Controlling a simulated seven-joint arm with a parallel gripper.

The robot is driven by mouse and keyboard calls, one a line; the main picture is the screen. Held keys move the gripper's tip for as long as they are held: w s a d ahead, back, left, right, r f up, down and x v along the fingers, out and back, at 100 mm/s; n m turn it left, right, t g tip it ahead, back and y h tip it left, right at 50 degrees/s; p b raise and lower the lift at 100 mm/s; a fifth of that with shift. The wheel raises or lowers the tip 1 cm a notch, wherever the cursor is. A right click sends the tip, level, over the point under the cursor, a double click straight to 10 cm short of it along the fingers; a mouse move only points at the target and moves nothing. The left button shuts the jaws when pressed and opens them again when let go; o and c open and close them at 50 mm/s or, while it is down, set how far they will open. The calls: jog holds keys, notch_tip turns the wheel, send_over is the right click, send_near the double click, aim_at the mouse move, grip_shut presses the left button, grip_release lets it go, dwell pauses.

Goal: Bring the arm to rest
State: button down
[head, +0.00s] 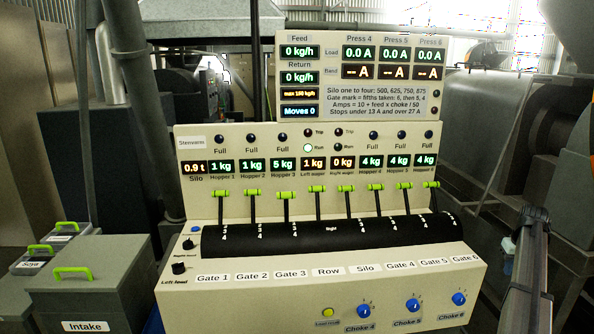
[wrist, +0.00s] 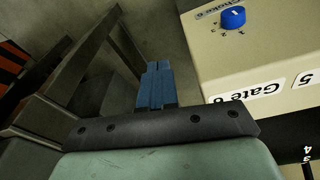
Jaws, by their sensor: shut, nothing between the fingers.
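My gripper (wrist: 157,68) shows in the wrist view as two blue fingers pressed together, shut and empty. It is beside the end of the control desk (wrist: 262,60), apart from the Gate 6 label (wrist: 247,93) and the blue Choke 6 knob (wrist: 232,17). The fingers point down past the desk towards the grey floor. I cannot make out the fingers in the head view. There the desk (head: 330,285) stands in the middle, with a row of green-tipped gate levers (head: 285,195) along its dark curved top.
Lit displays (head: 362,73) stand above the levers. Three blue choke knobs (head: 413,305) and a yellow button (head: 327,312) are on the desk front. A grey Intake box (head: 90,290) with a green handle stands at left. Dark metal framing (wrist: 85,60) is left of the fingers.

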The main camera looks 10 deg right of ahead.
jog(key=s+a+f+m+g+y, duration=0.1)
jog(key=s+a+f, duration=0.1)
jog(key=a+f, duration=0.65)
jog(key=s+a+f+m, duration=0.15)
jog(key=a+f, duration=0.35)
jog(key=f, duration=0.7)
jog(key=s+a+f+n+g, duration=0.1)
jog(key=s+a+f, duration=0.2)
jog(key=a+f, duration=0.35)
jog(key=s+a+f+g+y, duration=0.1)
jog(key=s+a+f, duration=0.2)
jog(key=a+f, duration=0.35)
jog(key=s+a+f+n+g, duration=0.15)
jog(key=a+f, duration=0.25)
jog(key=a, duration=0.4)
jog(key=s+a+f+n+g, duration=0.1)
jog(key=s+a+f, duration=0.4)
jog(key=s+a, duration=0.25)
jog(key=s+a+f+g, duration=0.1)
jog(key=s+a+f, duration=0.3)
jog(key=s+a, duration=0.35)
jog(key=s+a+f+n+g, duration=0.1)
jog(key=s+a, duration=0.3)
jog(key=s, duration=0.4)
jog(key=s+a+f+g+h, duration=0.1)
jog(key=s+a, duration=0.3)
jog(key=s, duration=0.4)
jog(key=shift+s+a+f+n, duration=0.3)
jog(key=shift+a+f+n, duration=0.1)
jog(key=shift+f, duration=0.2)
